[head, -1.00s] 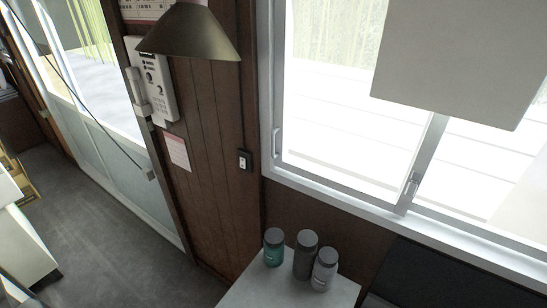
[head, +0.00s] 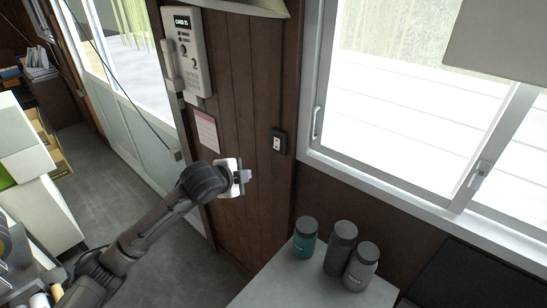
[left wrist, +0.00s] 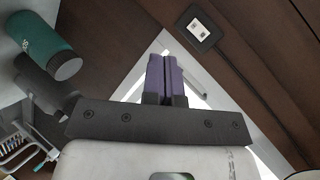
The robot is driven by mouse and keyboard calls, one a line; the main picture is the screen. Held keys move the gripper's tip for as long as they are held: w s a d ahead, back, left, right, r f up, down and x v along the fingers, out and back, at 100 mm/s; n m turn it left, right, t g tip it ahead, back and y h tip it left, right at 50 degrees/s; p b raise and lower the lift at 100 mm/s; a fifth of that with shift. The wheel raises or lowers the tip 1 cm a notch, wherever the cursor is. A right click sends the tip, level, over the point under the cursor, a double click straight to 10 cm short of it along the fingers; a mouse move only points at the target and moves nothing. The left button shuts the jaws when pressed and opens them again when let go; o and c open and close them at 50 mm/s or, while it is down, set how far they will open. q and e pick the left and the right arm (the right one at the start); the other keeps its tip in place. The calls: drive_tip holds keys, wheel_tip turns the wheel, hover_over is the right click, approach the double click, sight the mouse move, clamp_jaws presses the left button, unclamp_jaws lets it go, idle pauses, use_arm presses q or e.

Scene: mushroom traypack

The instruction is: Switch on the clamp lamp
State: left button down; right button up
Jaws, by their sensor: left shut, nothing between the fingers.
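The lower rim of the lamp's shade (head: 245,7) shows at the top edge of the head view; the rest is cut off, and I cannot tell whether it is lit. A small black-framed white plate (head: 278,142) is on the brown wall. The plate also shows in the left wrist view (left wrist: 201,29), with a dark cord running from it. My left gripper (head: 249,175) is in front of the wall, below and left of the plate and apart from it. Its purple fingers (left wrist: 166,76) are together and empty. My right gripper is not in view.
Three bottles stand on the white table below: a teal one (head: 305,240), a dark grey one (head: 341,247) and a lighter grey one (head: 362,268). A wall-mounted panel (head: 191,52) and a pink-edged paper (head: 206,131) are at left. A window (head: 400,100) is at right.

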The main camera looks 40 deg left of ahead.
use_arm(q)
drive_tip(key=shift+w+a+r+m+t+h, duration=0.25)
drive_tip(key=shift+w+a+r+m, duration=0.25)
drive_tip(key=shift+m, duration=0.55)
drive_tip(key=shift+w+a+r+m+t+h, duration=0.15)
drive_tip(key=shift+w+a+r+m+h, duration=0.3)
drive_tip(key=shift+m, duration=0.65)
drive_tip(key=shift+w+a+r+m+t+h, duration=0.15)
drive_tip(key=shift+w+a+r+m, duration=0.3)
drive_tip(key=shift+a+r+m, duration=0.45)
drive_tip(key=shift+d+f+m, duration=0.15)
drive_tip(key=shift+f+m, duration=0.1)
drive_tip(key=p, duration=0.4)
approach(276, 148)
drive_tip(key=x, duration=0.5)
drive_tip(key=shift+x, duration=1)
